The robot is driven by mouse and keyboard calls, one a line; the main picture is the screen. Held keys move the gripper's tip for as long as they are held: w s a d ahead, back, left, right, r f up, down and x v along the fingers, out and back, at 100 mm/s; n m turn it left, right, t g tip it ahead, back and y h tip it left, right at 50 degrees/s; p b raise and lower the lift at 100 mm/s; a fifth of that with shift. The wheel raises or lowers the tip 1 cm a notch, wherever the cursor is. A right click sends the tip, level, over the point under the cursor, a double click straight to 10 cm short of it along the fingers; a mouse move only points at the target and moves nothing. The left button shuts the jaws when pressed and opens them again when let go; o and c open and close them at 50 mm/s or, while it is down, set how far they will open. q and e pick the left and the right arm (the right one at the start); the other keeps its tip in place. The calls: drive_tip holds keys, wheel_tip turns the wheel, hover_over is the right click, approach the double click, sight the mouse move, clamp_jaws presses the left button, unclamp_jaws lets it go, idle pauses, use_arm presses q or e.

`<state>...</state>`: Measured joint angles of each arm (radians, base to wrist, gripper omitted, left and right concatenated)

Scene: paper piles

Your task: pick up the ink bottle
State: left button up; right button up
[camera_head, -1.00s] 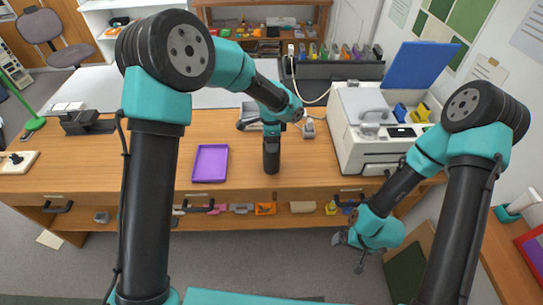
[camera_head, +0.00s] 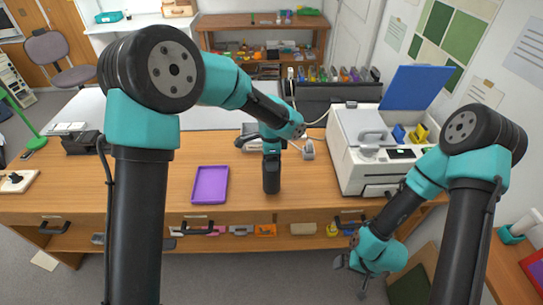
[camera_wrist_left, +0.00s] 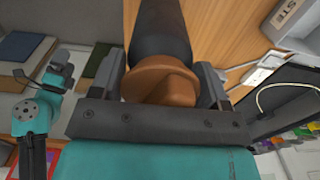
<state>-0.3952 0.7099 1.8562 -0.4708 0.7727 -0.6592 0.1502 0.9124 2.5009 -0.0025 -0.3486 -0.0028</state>
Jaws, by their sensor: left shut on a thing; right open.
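The ink bottle (camera_head: 271,180) is a dark, upright cylinder near the front edge of the wooden desk. In the left wrist view its dark body (camera_wrist_left: 160,32) and brown cap (camera_wrist_left: 158,80) sit between the fingers. My left gripper (camera_head: 271,157) points down from above and is shut on the bottle; its fingers lie on either side of the cap in the left wrist view (camera_wrist_left: 165,82). I cannot tell whether the bottle's base is touching the desk. My right gripper (camera_head: 355,270) is open and empty, low in front of the desk.
A purple tray (camera_head: 210,184) lies on the desk left of the bottle. A white printer-like machine (camera_head: 366,158) with a raised blue lid stands to the right. A tape dispenser (camera_head: 307,149) is behind the bottle. The desk left of the tray is largely clear.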

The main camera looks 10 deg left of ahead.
use_arm(q)
drive_tip(key=s+d+r, duration=0.1)
drive_tip(key=s, duration=1.3)
drive_tip(key=shift+d+r, duration=0.2)
drive_tip(key=shift+d, duration=0.05)
